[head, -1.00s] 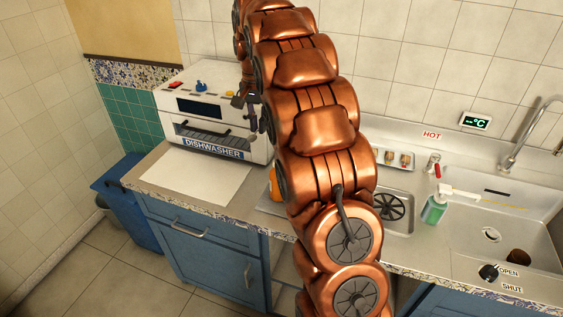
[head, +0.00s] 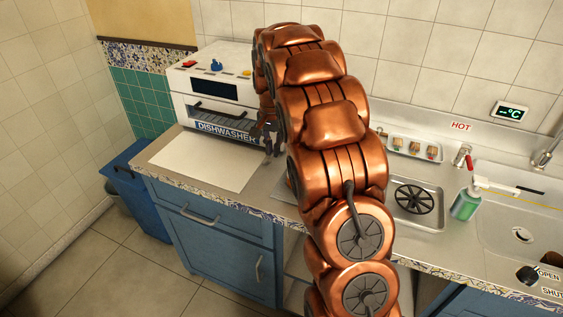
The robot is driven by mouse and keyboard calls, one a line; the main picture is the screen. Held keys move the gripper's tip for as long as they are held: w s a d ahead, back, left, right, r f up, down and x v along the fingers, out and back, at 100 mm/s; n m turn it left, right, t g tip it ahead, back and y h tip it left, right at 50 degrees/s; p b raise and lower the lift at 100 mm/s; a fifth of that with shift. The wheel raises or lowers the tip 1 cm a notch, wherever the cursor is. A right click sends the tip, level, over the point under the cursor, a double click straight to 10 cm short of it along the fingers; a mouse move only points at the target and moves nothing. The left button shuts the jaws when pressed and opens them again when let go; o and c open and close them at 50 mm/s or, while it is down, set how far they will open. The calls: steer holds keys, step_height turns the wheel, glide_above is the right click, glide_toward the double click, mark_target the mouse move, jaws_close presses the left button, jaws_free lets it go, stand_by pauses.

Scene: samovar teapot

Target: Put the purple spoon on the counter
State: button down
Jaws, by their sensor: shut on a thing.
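My gripper (head: 268,140) is partly in view beyond my copper arm, low over the counter (head: 262,192), just in front of the dishwasher's right side. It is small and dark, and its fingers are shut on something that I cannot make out. I see no purple spoon anywhere; my arm hides part of the counter and whatever is behind it. I cannot tell whether the gripper or its load touches the counter.
A white dishwasher (head: 222,92) stands at the back left. A bare white sheet (head: 203,160) lies before it. Right of my arm are a drain tray (head: 430,205), a green bottle (head: 466,203) and the sink (head: 515,215). A blue bin (head: 135,200) stands at left.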

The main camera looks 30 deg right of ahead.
mark_target(273, 173)
steer(key=shift+f+p, duration=0.85)
steer(key=shift+f, duration=2.85)
steer(key=shift+f, duration=0.1)
steer(key=shift+f, duration=0.1)
steer(key=c, duration=1.2)
jaws_free()
